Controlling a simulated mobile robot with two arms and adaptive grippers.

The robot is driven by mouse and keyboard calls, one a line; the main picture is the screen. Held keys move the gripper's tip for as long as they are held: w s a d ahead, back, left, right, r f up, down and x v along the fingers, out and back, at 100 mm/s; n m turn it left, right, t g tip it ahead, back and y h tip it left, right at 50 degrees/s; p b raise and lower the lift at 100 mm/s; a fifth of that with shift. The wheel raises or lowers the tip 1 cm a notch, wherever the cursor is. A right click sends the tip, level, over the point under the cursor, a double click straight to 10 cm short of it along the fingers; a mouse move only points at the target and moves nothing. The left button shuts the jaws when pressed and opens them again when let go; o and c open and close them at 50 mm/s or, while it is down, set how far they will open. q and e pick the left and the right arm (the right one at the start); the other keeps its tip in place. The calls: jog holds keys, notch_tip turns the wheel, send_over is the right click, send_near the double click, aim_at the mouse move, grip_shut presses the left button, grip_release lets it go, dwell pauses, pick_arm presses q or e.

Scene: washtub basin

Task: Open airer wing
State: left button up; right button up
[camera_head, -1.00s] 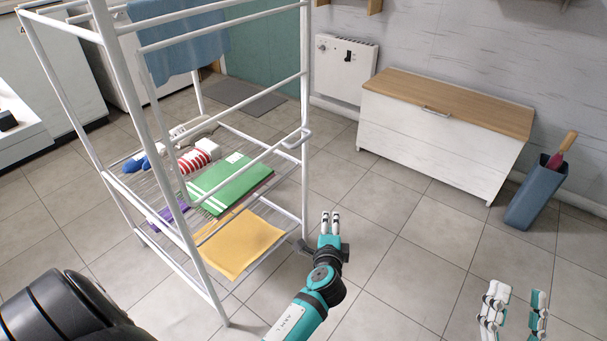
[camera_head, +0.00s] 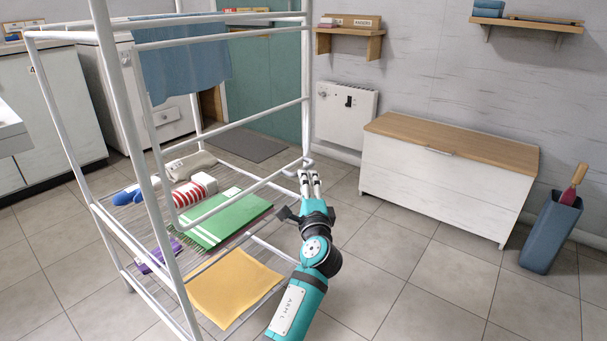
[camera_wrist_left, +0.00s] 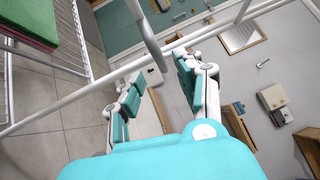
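The white airer (camera_head: 165,190) stands at the left in the head view. Its wing (camera_head: 240,195), a tubular frame with rounded corners, hangs down along the near side; its lower bar ends near the right-hand post. My left gripper (camera_head: 311,178) is just right of that post, its fingers pointing up close to the wing's lower right corner. In the left wrist view the fingers of my left gripper (camera_wrist_left: 158,85) are apart, with white airer bars (camera_wrist_left: 175,48) crossing just ahead of them. I cannot tell whether they touch. My right gripper is out of view.
A blue towel (camera_head: 180,60) hangs on top. A wood-topped chest (camera_head: 440,180) and a blue bin (camera_head: 550,235) stand right; the floor before them is clear.

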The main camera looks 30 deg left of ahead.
pick_arm(q)
jog(key=b+x, duration=0.1)
jog(key=x, duration=0.6)
grip_shut()
dwell(0.3)
